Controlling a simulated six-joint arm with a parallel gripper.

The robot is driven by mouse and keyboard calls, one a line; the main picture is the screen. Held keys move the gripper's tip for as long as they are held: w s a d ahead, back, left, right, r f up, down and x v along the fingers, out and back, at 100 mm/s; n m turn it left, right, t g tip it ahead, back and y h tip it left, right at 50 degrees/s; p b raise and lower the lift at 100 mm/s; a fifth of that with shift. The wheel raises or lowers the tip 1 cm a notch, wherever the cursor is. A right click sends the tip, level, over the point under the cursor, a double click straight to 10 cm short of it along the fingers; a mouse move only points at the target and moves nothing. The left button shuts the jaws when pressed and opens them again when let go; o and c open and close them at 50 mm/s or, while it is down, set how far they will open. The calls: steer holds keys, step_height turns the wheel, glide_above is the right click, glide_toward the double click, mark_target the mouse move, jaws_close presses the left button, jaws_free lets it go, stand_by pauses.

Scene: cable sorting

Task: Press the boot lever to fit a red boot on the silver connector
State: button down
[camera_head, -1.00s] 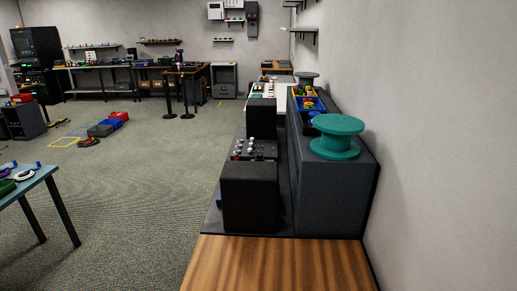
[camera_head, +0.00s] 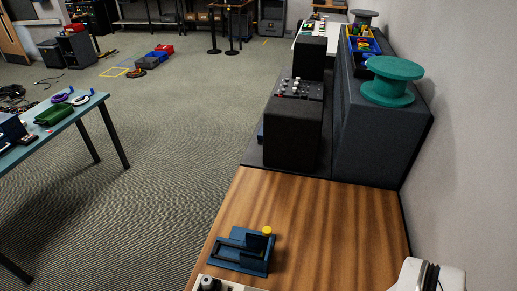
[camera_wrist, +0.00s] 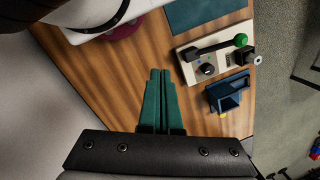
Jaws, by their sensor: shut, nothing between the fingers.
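My gripper (camera_wrist: 160,72) shows in the wrist view, its two teal fingers shut together with nothing between them, over the bare wood bench. Right of it is a white-based device (camera_wrist: 222,62) with a black lever arm ending in a green knob (camera_wrist: 240,40). Below that is a blue fixture (camera_wrist: 229,92) with a yellow part. The fixture also shows in the head view (camera_head: 238,252); the white device (camera_head: 232,286) is cut by the bottom edge there. I cannot tell which one carries the boot lever. I cannot make out a silver connector or a red boot.
The wood bench (camera_head: 310,225) is mostly clear between the fixture and the wall. Beyond it stand black boxes (camera_head: 292,132) and a teal spool (camera_head: 391,82) on a dark cabinet. A teal mat (camera_wrist: 200,12) and a maroon round thing (camera_wrist: 125,28) lie at the wrist view's top.

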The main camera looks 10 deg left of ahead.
steer(key=w+a+r+n+h, duration=0.1)
steer(key=w+a+n, duration=0.1)
steer(key=a, duration=0.8)
steer(key=w+a+r+n, duration=0.1)
steer(key=w+a+n, duration=0.2)
steer(key=a, duration=0.8)
steer(key=shift+a+r+h, duration=0.2)
steer(key=shift+r+h, duration=0.2)
steer(key=shift+w, duration=0.1)
step_height(320, 180, down, 14)
steer(key=shift+f, duration=0.1)
